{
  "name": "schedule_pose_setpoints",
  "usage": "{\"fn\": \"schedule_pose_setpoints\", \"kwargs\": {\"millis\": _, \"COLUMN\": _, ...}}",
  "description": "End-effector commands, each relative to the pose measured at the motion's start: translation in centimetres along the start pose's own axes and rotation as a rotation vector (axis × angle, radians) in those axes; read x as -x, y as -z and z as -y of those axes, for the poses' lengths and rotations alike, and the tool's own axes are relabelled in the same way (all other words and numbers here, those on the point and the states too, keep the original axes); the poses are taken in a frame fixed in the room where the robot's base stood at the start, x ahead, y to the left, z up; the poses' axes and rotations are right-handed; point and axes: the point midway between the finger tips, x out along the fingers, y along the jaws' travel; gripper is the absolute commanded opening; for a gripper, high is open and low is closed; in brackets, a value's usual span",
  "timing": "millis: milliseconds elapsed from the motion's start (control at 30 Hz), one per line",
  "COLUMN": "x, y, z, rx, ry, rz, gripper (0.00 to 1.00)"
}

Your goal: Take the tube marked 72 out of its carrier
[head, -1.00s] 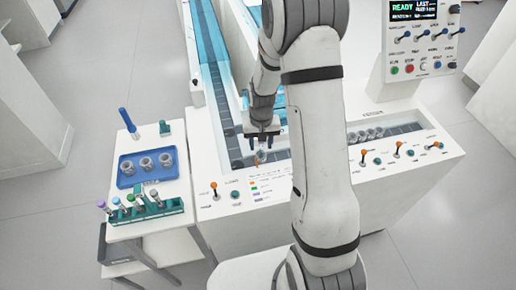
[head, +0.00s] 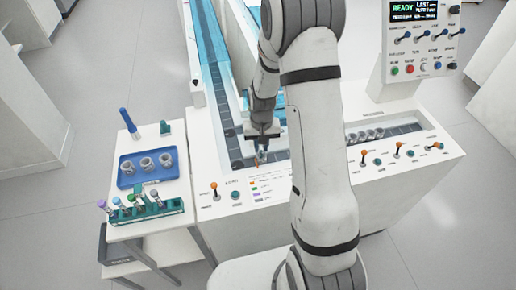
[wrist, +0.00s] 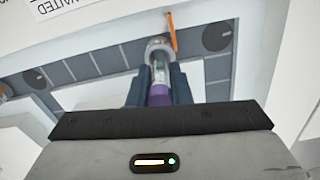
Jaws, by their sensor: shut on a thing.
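My gripper (wrist: 159,92) is shut on a tube (wrist: 160,70) with a purple cap (wrist: 160,96). The tube is clear with a pale label, and no number can be read on it. Its far end points to a round grey carrier (wrist: 158,47) on the dark track and seems to sit in it. In the head view my gripper (head: 262,140) is over the near end of the track, and the tube and carrier are mostly hidden there.
An orange lever (wrist: 172,33) stands close beside the carrier. On the left side table are a blue tray (head: 128,178) with several empty carriers and a green rack (head: 128,214) with several capped tubes. More carriers (head: 365,134) stand on the right track. The panel (head: 413,12) reads READY.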

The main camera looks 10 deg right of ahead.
Motion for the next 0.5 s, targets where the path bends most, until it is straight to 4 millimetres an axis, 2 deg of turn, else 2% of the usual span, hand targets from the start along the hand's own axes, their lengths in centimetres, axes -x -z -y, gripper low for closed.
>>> {"fn": "schedule_pose_setpoints", "kwargs": {"millis": 167, "x": 1.2, "y": 0.1, "z": 0.0, "rx": 0.000, "ry": 0.000, "rz": -0.004, "gripper": 0.05}}
{"fn": "schedule_pose_setpoints", "kwargs": {"millis": 500, "x": 7.7, "y": 0.1, "z": 0.0, "rx": -0.001, "ry": 0.001, "rz": -0.005, "gripper": 0.05}}
